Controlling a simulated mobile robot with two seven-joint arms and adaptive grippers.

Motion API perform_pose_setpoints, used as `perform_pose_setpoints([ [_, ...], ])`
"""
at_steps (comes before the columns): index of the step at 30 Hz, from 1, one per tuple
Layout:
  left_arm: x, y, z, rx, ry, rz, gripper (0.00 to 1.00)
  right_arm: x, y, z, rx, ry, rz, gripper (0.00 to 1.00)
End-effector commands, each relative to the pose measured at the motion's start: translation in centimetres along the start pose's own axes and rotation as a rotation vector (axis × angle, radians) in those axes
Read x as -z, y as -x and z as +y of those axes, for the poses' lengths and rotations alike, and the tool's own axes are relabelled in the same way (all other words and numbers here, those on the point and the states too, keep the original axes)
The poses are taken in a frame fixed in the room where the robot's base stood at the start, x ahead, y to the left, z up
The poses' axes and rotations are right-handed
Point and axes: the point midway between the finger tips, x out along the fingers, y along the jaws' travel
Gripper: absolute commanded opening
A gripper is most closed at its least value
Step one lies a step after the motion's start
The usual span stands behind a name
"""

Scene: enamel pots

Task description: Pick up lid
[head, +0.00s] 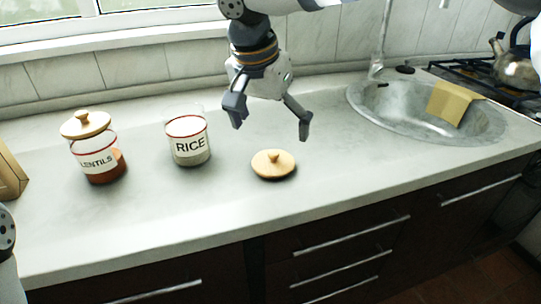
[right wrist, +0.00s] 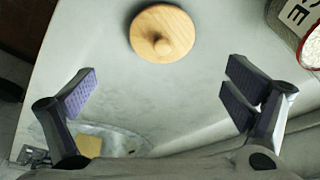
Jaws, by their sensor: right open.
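A round wooden lid (head: 273,164) with a small knob lies flat on the counter, right of the RICE jar (head: 188,140). The RICE jar is uncovered and holds white contents. The lid also shows at the top of the right wrist view (right wrist: 162,34). My right gripper (head: 269,125) is open and empty, above and behind the lid, fingers pointing down. Its two fingers show wide apart in the right wrist view (right wrist: 160,95), with the lid beyond them. They do not touch the lid. My left gripper is not in view.
A LENTILS jar (head: 96,158) with a wooden lid (head: 85,124) on top stands at the left. A steel sink (head: 385,112) with a yellow cloth (head: 455,103) is at the right, beside a stove with a kettle (head: 515,68). The counter (head: 330,185) around the loose lid is clear.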

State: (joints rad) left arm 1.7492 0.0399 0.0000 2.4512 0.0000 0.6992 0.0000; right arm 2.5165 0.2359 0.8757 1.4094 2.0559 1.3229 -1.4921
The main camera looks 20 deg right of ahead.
Motion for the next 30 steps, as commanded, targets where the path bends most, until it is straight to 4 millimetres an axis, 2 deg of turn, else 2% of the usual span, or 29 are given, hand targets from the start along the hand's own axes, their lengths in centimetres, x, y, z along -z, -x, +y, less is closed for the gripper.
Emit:
perform_pose_setpoints([
  [1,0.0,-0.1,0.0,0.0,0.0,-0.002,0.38,0.0,-1.1,0.0,-0.003,0.0,-0.002,0.96],
  [5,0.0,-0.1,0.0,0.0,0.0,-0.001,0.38,-0.1,-2.6,0.0,-0.002,0.0,0.0,0.96],
  [12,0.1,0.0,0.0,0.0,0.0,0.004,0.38,-0.6,-6.9,-0.1,-0.002,0.0,0.001,0.96],
  [15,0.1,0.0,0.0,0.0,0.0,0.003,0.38,-0.6,-7.7,-0.1,0.0,-0.001,0.001,0.96],
  [20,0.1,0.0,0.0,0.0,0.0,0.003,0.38,-0.6,-7.7,-0.1,0.001,-0.001,0.001,0.96],
  [21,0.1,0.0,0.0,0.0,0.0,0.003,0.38,-0.6,-7.7,-0.1,0.001,-0.001,0.001,0.94],
  [27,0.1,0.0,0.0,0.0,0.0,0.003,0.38,-0.6,-7.7,-0.1,0.0,-0.001,0.001,0.48],
  [30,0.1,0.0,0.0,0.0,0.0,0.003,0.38,-0.6,-7.7,-0.1,0.0,-0.001,0.001,0.46],
])
